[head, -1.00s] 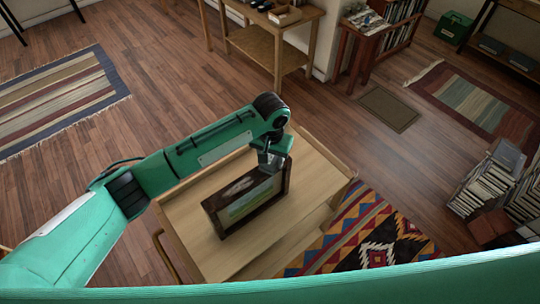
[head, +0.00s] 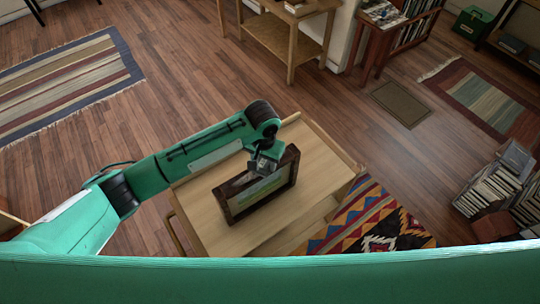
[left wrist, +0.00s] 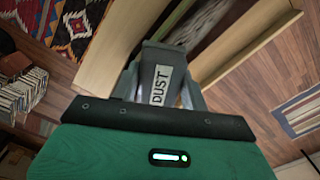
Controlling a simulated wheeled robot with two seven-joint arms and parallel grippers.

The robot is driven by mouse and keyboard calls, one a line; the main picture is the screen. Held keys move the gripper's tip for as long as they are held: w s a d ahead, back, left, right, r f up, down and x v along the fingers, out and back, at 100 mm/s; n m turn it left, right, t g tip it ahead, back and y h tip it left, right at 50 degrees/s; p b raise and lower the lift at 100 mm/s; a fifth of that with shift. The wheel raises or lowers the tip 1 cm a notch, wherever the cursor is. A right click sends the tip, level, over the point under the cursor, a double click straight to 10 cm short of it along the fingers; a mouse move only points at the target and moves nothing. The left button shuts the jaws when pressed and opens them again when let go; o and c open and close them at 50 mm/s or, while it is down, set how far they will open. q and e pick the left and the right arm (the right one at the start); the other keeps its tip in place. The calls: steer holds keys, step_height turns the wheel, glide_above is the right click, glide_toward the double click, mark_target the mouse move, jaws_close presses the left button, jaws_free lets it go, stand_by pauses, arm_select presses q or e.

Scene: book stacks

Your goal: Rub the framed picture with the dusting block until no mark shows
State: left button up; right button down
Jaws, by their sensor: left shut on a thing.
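The framed picture (head: 270,188), dark-framed with a green and pale image, stands propped on a light wooden table (head: 220,240). My left gripper (head: 264,163) is over the upper part of the picture and hides some of it. In the left wrist view the gripper is shut on the dusting block (left wrist: 161,86), a grey block with a white "DUST" label. Whether the block touches the picture, and whether marks remain under the gripper, I cannot tell. My right gripper is not in view.
A patterned rug (head: 375,230) lies right of the table, with stacks of books (head: 495,178) beyond it. A wooden side table (head: 290,40) stands behind. A striped rug (head: 65,80) lies at left.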

mark_target(234, 185)
arm_select(q)
steer(key=shift+s+a+f, duration=0.15)
steer(key=shift+s+a, duration=0.55)
steer(key=shift+a, duration=0.35)
steer(key=shift+s+a+f, duration=0.15)
steer(key=shift+s+a, duration=0.55)
steer(key=shift+a, duration=0.3)
steer(key=shift+s+a+r, duration=0.1)
steer(key=shift+s+a, duration=0.4)
steer(key=shift+a, duration=0.35)
steer(key=shift+s+a+r, duration=0.15)
steer(key=shift+s+a, duration=0.4)
steer(key=shift+a, duration=0.3)
steer(key=shift+s+a+r, duration=0.1)
steer(key=shift+s+a, duration=0.4)
steer(key=shift+a, duration=0.35)
steer(key=shift+d+r, duration=0.1)
steer(key=shift+w+r, duration=0.1)
steer(key=shift+r, duration=2.9)
step_height(234, 185, up, 3)
